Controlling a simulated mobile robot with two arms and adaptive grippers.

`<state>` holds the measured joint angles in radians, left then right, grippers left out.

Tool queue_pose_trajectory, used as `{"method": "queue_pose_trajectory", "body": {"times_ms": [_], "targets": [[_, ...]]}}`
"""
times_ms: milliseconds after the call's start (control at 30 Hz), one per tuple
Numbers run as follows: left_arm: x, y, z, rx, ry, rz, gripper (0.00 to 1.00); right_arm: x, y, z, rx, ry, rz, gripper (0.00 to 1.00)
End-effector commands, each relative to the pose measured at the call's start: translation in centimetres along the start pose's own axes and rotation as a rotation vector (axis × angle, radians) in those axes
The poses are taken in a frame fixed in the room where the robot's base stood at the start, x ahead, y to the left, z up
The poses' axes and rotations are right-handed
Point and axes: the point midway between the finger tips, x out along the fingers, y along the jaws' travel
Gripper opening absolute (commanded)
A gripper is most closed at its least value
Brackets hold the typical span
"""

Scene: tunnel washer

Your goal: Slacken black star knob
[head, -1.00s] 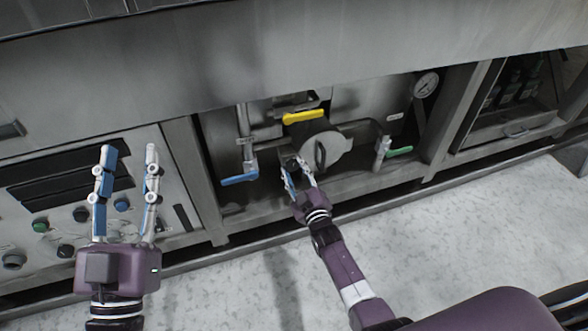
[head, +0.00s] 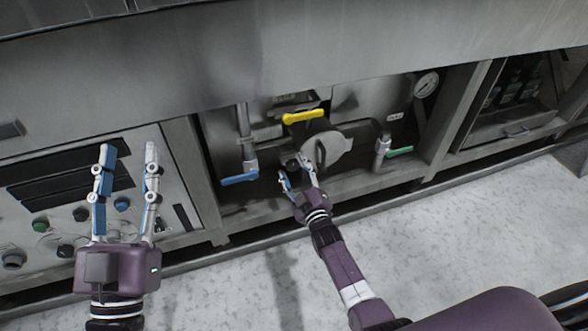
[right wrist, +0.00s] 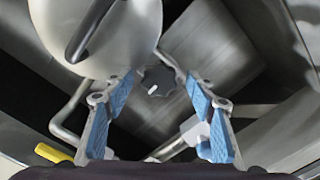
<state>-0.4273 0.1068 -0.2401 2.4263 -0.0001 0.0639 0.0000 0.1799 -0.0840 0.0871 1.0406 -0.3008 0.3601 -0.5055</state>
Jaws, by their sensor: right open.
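The black star knob (head: 292,161) sits low in the middle bay, left of the round grey cover. In the right wrist view the dark lobed knob (right wrist: 157,80) shows between and beyond my fingertips. My right gripper (head: 293,172) is open, with its fingers pointing at the knob. In the right wrist view the blue-padded fingers (right wrist: 160,84) stand apart on either side of it, and I cannot tell whether they touch it. My left gripper (head: 128,152) is open and empty in front of the control panel.
The round grey cover (head: 332,150) with its handle is close to my right fingers. A yellow lever (head: 303,117) is above, a blue lever (head: 239,179) to the left and a green lever (head: 399,151) to the right. A gauge (head: 426,84) is farther right. The floor in front is clear.

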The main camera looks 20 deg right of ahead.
Motion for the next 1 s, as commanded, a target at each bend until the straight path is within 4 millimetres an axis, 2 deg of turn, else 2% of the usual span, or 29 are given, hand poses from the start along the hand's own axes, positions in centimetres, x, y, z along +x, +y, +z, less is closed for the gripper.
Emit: {"method": "queue_pose_trajectory", "body": {"times_ms": [200,367,800,1000], "targets": [[0.0,-0.1,-0.1,0.001,0.003,-0.001,0.4,-0.2,0.0,0.0,0.001,0.001,0.001,0.51],[0.0,-0.1,-0.1,0.001,0.001,-0.001,0.4,-1.7,0.0,0.0,0.0,0.0,0.0,0.51],[0.0,0.0,0.0,0.0,0.0,-0.001,0.4,-9.5,-0.1,0.1,0.0,-0.001,-0.001,0.51],[0.0,0.0,0.0,0.0,0.0,-0.001,0.4,-11.5,-0.1,0.0,0.0,-0.001,-0.001,0.51]]}}
